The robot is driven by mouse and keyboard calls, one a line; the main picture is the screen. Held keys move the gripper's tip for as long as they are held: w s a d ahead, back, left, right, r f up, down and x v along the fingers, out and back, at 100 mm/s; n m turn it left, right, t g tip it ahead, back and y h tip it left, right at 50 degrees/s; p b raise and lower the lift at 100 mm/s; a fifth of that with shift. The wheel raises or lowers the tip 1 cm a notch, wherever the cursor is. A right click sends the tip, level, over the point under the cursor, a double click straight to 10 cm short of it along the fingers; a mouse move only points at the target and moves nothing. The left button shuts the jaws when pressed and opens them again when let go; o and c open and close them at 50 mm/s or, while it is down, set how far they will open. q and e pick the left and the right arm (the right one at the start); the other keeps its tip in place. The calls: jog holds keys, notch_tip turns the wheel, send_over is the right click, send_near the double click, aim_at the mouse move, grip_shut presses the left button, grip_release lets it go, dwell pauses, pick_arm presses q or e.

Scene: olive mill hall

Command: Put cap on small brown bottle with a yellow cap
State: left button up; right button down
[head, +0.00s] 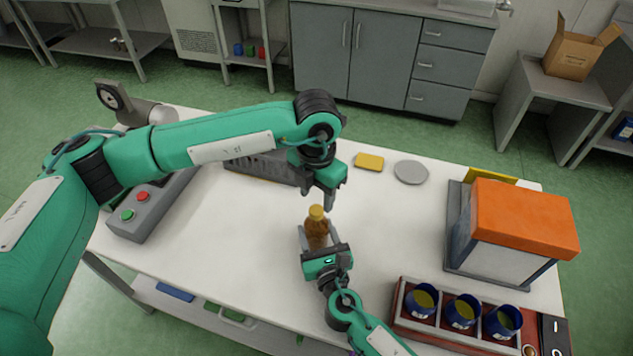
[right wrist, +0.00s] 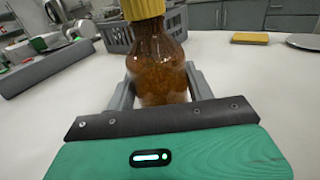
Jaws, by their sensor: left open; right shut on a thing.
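The small brown bottle (head: 316,235) stands upright on the white table in the head view. The yellow cap (head: 317,212) sits on top of its neck. In the right wrist view the brown bottle (right wrist: 158,62) fills the middle, with the yellow cap (right wrist: 143,9) at the top edge, partly cut off. My right gripper (head: 318,240) is shut on the bottle's body, one finger on each side. My left gripper (head: 318,200) is open and empty, its fingers pointing down just above and beside the cap. Whether the left fingers touch the cap is unclear.
A grey basket (head: 262,167) stands behind my left arm. A yellow block (head: 369,162) and a grey disc (head: 411,173) lie at the back. An orange-topped box (head: 522,218) and a crate (head: 400,300) with blue cups are on the right. A grey button box (head: 150,205) is on the left.

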aim_at(316, 209)
pick_arm(q)
jog(key=shift+f, duration=2.3)
jog(key=c, duration=1)
jog(key=m, duration=0.5)
jog(key=o, duration=1.1)
jog(key=shift+o, duration=0.2)
notch_tip(316, 209, up, 12)
